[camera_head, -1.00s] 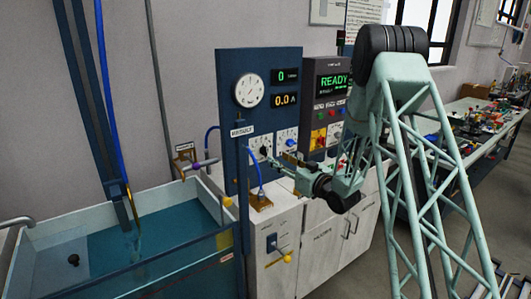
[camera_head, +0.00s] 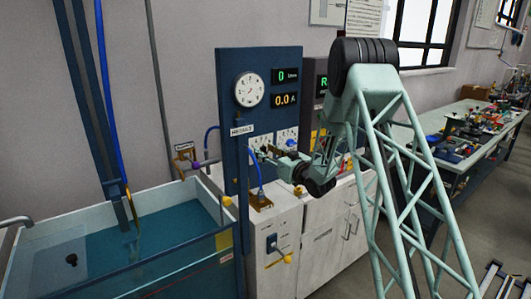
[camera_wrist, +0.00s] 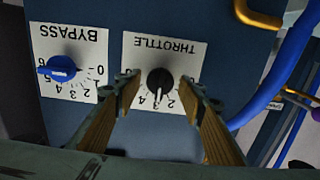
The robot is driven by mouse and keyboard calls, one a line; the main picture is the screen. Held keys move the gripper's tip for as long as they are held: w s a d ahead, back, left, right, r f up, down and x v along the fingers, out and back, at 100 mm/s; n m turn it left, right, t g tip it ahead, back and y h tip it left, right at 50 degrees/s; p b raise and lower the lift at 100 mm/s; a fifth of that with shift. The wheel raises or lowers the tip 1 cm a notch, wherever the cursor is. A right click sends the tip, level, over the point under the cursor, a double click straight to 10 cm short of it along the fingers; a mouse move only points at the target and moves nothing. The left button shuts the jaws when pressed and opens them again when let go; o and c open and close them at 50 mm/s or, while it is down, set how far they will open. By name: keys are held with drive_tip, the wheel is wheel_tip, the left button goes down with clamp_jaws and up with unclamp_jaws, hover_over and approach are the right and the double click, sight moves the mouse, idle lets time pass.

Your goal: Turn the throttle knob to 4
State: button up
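The black throttle knob (camera_wrist: 160,82) sits on a white dial plate marked THROTTLE (camera_wrist: 135,48), upside down in the wrist view. Its white pointer faces down in the picture, roughly between the 2 and the 3. My gripper (camera_wrist: 159,84) is open, with one finger on each side of the knob. Small gaps seem to show between fingers and knob; contact is unclear. The fingers hide parts of the scale.
The blue bypass knob (camera_wrist: 62,69) is beside the throttle dial, left in the wrist view. A blue hose (camera_wrist: 285,75) and a brass bracket (camera_wrist: 258,15) are at the right. The water tank (camera_head: 150,220) stands left of the panel. The display reads 0 and 0.0 A.

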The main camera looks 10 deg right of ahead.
drive_tip(key=shift+c, duration=0.3)
drive_tip(key=c, duration=0.8)
drive_tip(key=shift+m, duration=0.4)
drive_tip(key=shift+w+d+m+p, duration=0.1)
drive_tip(key=shift+m+p, duration=0.35)
drive_tip(key=shift+m, duration=1.95)
drive_tip(key=o, duration=0.9)
drive_tip(key=shift+c, duration=0.2)
